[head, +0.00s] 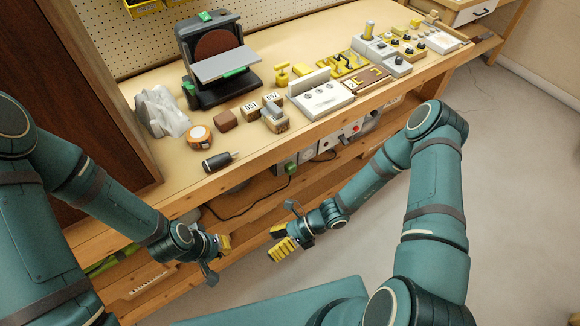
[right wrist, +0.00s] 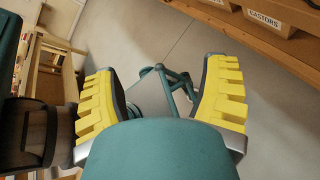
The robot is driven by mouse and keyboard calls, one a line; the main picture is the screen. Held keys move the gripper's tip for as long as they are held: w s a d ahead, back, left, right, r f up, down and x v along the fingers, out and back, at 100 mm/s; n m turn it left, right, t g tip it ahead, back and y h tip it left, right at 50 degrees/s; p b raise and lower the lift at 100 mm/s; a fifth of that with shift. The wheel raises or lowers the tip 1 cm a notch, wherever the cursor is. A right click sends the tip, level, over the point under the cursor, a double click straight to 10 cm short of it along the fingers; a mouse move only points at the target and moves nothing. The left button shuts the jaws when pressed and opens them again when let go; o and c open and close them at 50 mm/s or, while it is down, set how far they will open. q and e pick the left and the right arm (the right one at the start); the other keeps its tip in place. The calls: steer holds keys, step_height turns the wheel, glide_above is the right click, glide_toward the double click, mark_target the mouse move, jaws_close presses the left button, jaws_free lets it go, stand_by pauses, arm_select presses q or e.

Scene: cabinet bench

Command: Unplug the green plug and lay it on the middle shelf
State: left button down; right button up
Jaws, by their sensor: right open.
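The green plug (head: 291,168) sits at a grey socket block under the bench top in the head view, with a dark cord running down to the left. Wooden shelving (head: 262,190) shows below the bench top; which board is the middle shelf is hard to tell. My right gripper (head: 285,246) is below the plug, apart from it. In the right wrist view, its yellow fingers (right wrist: 165,105) are spread with nothing between them. My left gripper (head: 222,244) is left of it, in front of the bench; its finger opening is unclear. The plug is not seen in the right wrist view.
The bench top holds a disc sander (head: 215,60), an orange tape roll (head: 199,137), a dark cylindrical tool (head: 220,161) near the front edge, and several blocks and fixtures. A red switch (head: 355,128) is right of the sockets. The floor (head: 510,180) at right is largely clear.

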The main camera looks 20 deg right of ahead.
steer(key=w+d+m+t+y, duration=0.2)
steer(key=w+m+t, duration=0.65)
steer(key=m, duration=0.25)
steer(key=m+t+h+p, duration=0.1)
steer(key=m+t+h, duration=0.8)
steer(key=m, duration=0.6)
glide_toward(293, 171)
steer(key=w, duration=0.2)
steer(key=shift+a+f+n, duration=0.1)
steer(key=shift+a+n, duration=0.15)
steer(key=shift+n, duration=0.05)
steer(key=b+x, duration=0.2)
steer(key=x, duration=0.6)
steer(key=shift+a, duration=0.1)
steer(key=shift+w+a+b, duration=0.2)
steer(key=shift+w+b, duration=0.15)
steer(key=shift+w, duration=0.05)
steer(key=shift+f+b, duration=0.75)
steer(key=shift+f, duration=0.05)
